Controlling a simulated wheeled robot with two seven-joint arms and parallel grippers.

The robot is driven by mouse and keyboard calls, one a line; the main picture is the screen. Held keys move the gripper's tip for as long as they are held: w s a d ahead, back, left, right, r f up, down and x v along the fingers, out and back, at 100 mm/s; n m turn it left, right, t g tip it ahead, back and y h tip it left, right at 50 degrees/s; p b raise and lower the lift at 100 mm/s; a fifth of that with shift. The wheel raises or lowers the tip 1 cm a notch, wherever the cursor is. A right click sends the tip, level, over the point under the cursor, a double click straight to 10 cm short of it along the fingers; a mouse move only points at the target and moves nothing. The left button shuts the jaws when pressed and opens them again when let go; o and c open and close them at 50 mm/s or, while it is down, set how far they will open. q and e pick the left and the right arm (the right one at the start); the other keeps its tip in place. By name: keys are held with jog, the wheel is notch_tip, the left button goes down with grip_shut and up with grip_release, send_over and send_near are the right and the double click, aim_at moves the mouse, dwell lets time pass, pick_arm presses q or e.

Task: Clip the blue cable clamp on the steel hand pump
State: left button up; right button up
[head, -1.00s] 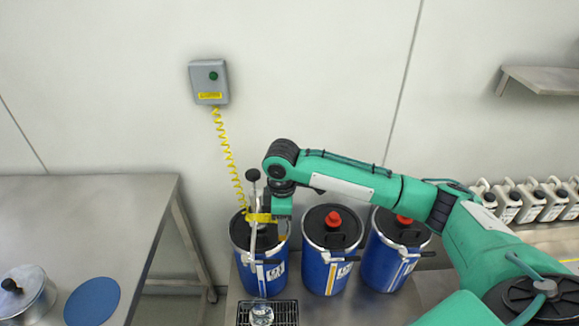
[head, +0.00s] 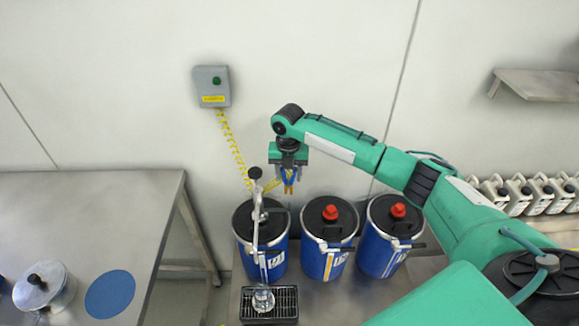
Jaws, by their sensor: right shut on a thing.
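The steel hand pump (head: 257,220) stands upright on the left blue drum (head: 270,262), with a black knob on its lever. Its spout comes down in front of the drum. My right gripper (head: 289,188) points down above and behind the gap between the left and middle drums, to the right of the pump. It is shut on the small blue cable clamp (head: 289,176), which is partly covered by the fingers. The coiled yellow cable (head: 234,150) runs toward the clamp, passing behind the pump's top. The clamp appears apart from the pump. My left gripper is not in view.
Two more drums with red caps stand right of the pump. A glass (head: 263,299) sits on a drip grate (head: 284,302) below the spout. A steel table (head: 100,215) stands left.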

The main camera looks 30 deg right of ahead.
aim_at(290, 189)
jog(key=shift+w+d+n, duration=0.2)
jog(key=shift+w+n, duration=0.05)
jog(key=shift+n, duration=0.35)
jog(key=shift+f, duration=0.1)
notch_tip(290, 189, down, 5)
jog(key=b, duration=0.4)
jog(key=shift+b, duration=0.35)
jog(key=shift+r, duration=0.2)
jog(key=shift+p, duration=0.5)
jog(key=shift+f, duration=0.2)
jog(key=shift+f+b, duration=0.4)
jog(key=shift+f, duration=1.05)
